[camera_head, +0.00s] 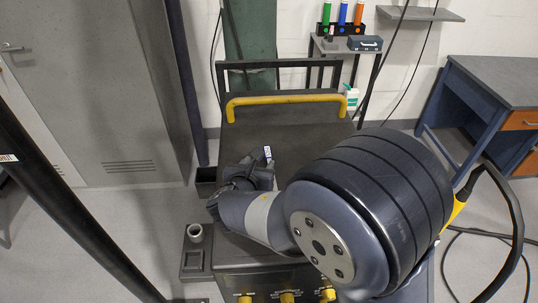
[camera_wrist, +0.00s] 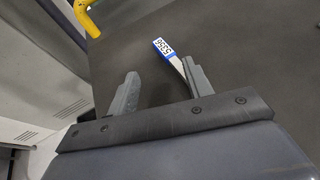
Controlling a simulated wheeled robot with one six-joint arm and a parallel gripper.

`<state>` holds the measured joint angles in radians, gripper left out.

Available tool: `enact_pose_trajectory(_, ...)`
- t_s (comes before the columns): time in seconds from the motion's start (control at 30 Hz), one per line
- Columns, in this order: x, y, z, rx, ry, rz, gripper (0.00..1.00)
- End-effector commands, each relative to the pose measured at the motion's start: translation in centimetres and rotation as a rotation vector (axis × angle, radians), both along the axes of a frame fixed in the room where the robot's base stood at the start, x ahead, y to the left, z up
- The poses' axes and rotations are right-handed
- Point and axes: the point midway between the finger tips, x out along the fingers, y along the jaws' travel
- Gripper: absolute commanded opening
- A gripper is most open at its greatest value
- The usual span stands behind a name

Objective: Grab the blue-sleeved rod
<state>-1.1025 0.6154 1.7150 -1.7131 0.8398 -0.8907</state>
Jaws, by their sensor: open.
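The blue-sleeved rod (camera_head: 343,13) stands upright in a dark rack (camera_head: 341,29) at the top of the head view, between a green-sleeved rod (camera_head: 326,13) and an orange-sleeved rod (camera_head: 359,13). It is not seen in the wrist view. My gripper (camera_head: 262,162) is low over the dark cart top, well in front of and apart from the rack. In the wrist view my gripper (camera_wrist: 160,70) has its two fingers spread with nothing between them.
A dark cart top (camera_head: 275,118) with a yellow handle bar (camera_head: 285,98) lies between my gripper and the rack. A small blue-grey case (camera_head: 365,43) sits beside the rack. A wall shelf (camera_head: 420,13) is right of it, and a white bottle (camera_head: 351,97) stands below.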

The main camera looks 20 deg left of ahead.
Motion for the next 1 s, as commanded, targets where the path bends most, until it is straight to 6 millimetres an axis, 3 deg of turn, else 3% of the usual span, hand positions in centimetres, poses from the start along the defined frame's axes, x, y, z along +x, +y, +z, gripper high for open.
enact_pose_trajectory(0.5, 5.0, 0.9, -1.9, 0.000, 0.000, -0.001, 0.48)
enact_pose_trajectory(0.8, 5.5, 1.0, -2.2, 0.001, -0.001, 0.001, 0.48)
enact_pose_trajectory(1.0, 5.5, 1.0, -2.2, 0.001, -0.001, 0.001, 0.33)
